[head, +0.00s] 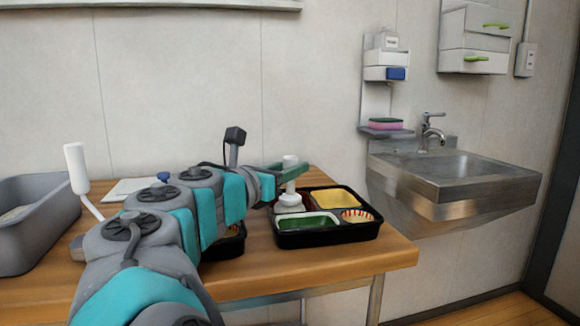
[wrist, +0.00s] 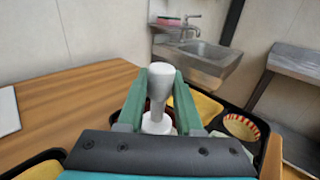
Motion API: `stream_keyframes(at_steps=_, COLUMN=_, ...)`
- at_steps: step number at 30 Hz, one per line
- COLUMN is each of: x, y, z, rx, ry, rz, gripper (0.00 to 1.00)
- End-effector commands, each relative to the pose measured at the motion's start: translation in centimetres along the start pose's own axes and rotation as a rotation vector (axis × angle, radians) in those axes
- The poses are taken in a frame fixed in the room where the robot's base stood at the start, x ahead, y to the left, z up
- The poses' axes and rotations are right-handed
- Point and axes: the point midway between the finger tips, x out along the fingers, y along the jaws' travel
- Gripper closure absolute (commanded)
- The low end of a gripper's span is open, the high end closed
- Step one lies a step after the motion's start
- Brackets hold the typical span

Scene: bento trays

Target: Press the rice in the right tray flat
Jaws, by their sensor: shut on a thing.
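The right tray is black with several compartments (head: 328,239) and stands near the table's right end. My gripper (head: 289,169) is shut on the handle of a white presser (head: 290,187). The presser is upright, with its round foot at the tray's back-left compartment. In the wrist view, the green fingers of my gripper (wrist: 160,80) flank the presser (wrist: 160,92), its foot low between them. The rice cannot be made out clearly under and around the foot. I cannot tell whether the foot touches it.
The tray also holds a yellow filling (head: 335,199), a green one (head: 308,222) and a striped cup (head: 357,216). Another black tray is mostly hidden behind my arm. A grey bin (head: 35,225) and a white-handled tool (head: 77,170) are at left. A sink (head: 455,180) is at right.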

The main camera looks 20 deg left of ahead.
Motion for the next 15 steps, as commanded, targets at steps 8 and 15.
stream_keyframes(at_steps=8, x=-0.01, y=0.00, z=-0.50, rx=0.001, ry=-0.001, rz=0.000, gripper=1.00)
stream_keyframes(at_steps=15, x=-0.02, y=0.00, z=-0.87, rx=0.001, ry=-0.001, rz=0.000, gripper=1.00)
